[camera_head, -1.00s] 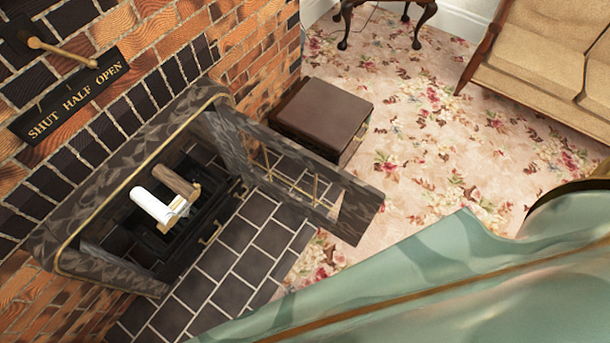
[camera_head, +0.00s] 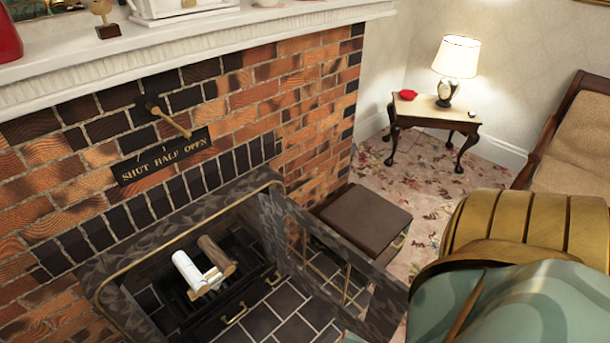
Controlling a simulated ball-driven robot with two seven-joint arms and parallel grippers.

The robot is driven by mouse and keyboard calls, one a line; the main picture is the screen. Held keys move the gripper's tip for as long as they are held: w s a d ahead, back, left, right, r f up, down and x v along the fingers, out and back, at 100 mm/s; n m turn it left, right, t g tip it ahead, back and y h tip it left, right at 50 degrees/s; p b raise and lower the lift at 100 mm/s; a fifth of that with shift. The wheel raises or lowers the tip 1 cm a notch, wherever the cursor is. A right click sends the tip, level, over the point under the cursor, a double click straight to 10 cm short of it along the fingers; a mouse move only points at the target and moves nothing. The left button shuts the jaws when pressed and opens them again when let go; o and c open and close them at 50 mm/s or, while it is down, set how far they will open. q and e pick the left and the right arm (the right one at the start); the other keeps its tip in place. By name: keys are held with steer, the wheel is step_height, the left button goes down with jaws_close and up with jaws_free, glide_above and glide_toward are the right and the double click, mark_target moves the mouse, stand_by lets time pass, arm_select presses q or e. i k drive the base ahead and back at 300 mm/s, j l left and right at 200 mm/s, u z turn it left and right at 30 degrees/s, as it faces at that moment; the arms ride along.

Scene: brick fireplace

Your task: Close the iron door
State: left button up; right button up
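The iron door (camera_head: 322,262) is a dark mottled panel with brass bars. It stands open, swung out from the right side of the fireplace surround (camera_head: 178,234). Inside the firebox a white log and a brown log (camera_head: 217,256) lie on a dark grate. A large green and gold part of my own body fills the lower right and comes close to the door's free end; I cannot tell whether they touch. Neither of my grippers shows in this view.
A brown box-like stool (camera_head: 362,222) stands just behind the door. A side table (camera_head: 432,118) with a lit lamp (camera_head: 453,66) stands at the back, beside a tan sofa (camera_head: 577,130). A lever (camera_head: 165,114) and a "SHUT HALF OPEN" plate (camera_head: 162,157) are on the bricks.

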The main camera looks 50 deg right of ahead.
mark_target(386, 307)
steer(key=k+l, duration=0.1)
steer(key=l, duration=0.3)
steer(key=k+l, duration=0.1)
steer(key=l, duration=0.3)
steer(key=k+l+u, duration=0.1)
steer(key=l, duration=0.35)
steer(key=k+l, duration=0.1)
steer(key=l, duration=0.3)
steer(key=k+l+u, duration=0.1)
steer(key=l, duration=0.3)
steer(key=k+l, duration=0.1)
steer(key=l, duration=0.3)
steer(key=k+l, duration=0.15)
steer(key=l, duration=0.25)
steer(key=k+l+u, duration=0.1)
steer(key=l, duration=0.3)
